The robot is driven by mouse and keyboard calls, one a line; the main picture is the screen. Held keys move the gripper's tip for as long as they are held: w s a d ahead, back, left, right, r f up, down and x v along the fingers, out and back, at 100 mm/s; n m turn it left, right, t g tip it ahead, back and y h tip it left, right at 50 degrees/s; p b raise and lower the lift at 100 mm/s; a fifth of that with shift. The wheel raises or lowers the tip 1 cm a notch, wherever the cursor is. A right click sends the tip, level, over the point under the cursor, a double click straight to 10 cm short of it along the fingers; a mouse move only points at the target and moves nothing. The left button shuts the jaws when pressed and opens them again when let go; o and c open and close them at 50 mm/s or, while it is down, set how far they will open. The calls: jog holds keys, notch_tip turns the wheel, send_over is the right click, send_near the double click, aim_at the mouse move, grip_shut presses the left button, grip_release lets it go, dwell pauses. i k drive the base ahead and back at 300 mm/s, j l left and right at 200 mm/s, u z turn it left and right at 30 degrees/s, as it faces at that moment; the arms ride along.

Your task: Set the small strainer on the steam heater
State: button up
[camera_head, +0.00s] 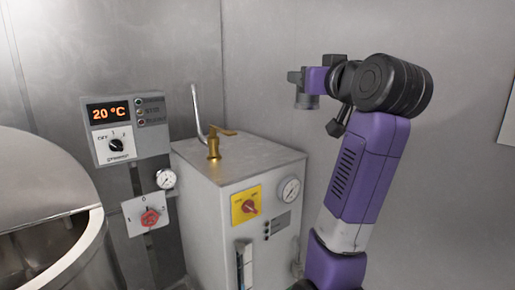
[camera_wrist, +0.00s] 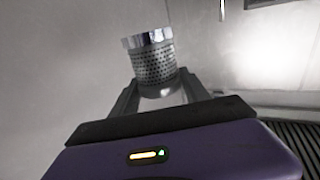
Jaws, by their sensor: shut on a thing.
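The small strainer (camera_wrist: 153,62) is a metal cylinder with a perforated side and a shiny plain rim at its top in the wrist view. My gripper (camera_wrist: 157,82) is shut on its lower part, one finger on each side, and the strainer leans slightly in that view. What looks like the steam heater is the grey metal cabinet (camera_head: 205,215) in the head view. It has a flat top with a brass valve and a bent pipe. In the head view my arm is raised to the right of this cabinet, and the strainer cannot be made out there.
A large round metal vessel (camera_head: 96,225) with a lid stands at the left. A control box (camera_head: 130,128) reading 20 °C is beside it. The brass valve (camera_head: 214,142) and pipe (camera_head: 197,108) rise from the cabinet top. The top's right part is bare.

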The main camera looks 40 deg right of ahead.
aim_at(266, 153)
jog(key=i+l, duration=0.25)
jog(key=i, duration=0.2)
jog(key=i+l, duration=0.25)
jog(key=i, duration=0.15)
